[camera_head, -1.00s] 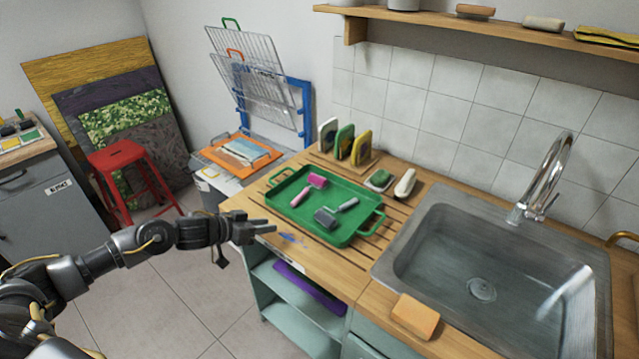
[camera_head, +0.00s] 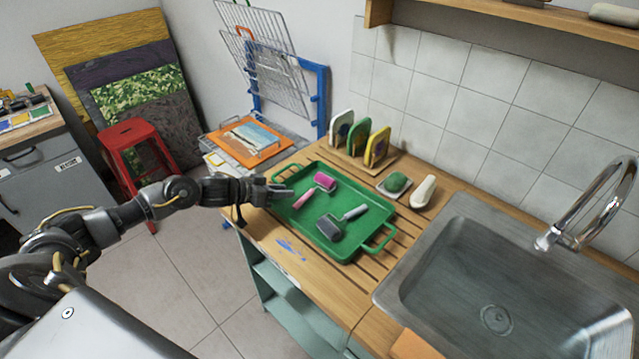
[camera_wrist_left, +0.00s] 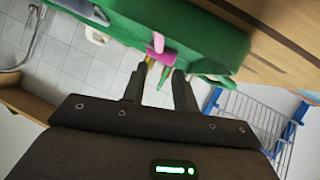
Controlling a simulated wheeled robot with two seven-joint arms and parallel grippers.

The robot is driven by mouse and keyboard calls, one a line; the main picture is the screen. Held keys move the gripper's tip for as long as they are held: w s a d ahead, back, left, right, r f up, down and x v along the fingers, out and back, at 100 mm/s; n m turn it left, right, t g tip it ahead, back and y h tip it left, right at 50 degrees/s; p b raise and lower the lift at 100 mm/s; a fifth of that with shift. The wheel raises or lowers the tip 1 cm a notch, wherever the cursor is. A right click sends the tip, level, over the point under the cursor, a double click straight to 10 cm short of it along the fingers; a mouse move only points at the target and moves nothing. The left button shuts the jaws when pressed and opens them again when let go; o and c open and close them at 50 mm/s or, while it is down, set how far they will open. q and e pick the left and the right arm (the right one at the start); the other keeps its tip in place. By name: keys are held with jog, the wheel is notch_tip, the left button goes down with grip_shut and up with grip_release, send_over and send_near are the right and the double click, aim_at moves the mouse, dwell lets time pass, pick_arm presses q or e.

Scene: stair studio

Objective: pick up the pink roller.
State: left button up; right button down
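The pink roller (camera_head: 323,182) lies in the green tray (camera_head: 345,247) on the wooden counter, with its pink handle toward the near left. It also shows in the left wrist view (camera_wrist_left: 162,55), just past my fingertips. A grey roller (camera_head: 331,228) lies beside it in the same tray. My left gripper (camera_head: 290,194) is at the tray's left edge, close to the pink roller's handle and apart from it. In the left wrist view its two fingers (camera_wrist_left: 157,72) are spread with nothing between them. My right gripper is in neither view.
Upright sponges or pads stand in a wooden rack (camera_head: 385,164) behind the tray. A green soap (camera_head: 396,182) and a white object (camera_head: 423,191) lie right of it. The sink (camera_head: 470,290) is at the right. A drying rack (camera_head: 265,60) stands at the back left.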

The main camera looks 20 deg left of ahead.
aim_at(308, 192)
pick_arm(q)
jog(key=x, duration=0.4)
jog(key=shift+w+d, duration=0.1)
jog(key=shift+w, duration=0.05)
jog(key=shift+w+d+p, duration=0.15)
jog(key=shift+p, duration=0.35)
jog(key=p+x, duration=0.1)
jog(key=x, duration=0.3)
jog(key=shift+f, duration=0.1)
jog(key=shift+w+d+f, duration=0.15)
jog(key=shift+d+f, duration=0.05)
jog(key=shift+f, duration=0.1)
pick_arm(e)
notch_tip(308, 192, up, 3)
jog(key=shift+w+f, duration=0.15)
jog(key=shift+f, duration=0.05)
pick_arm(q)
grip_shut()
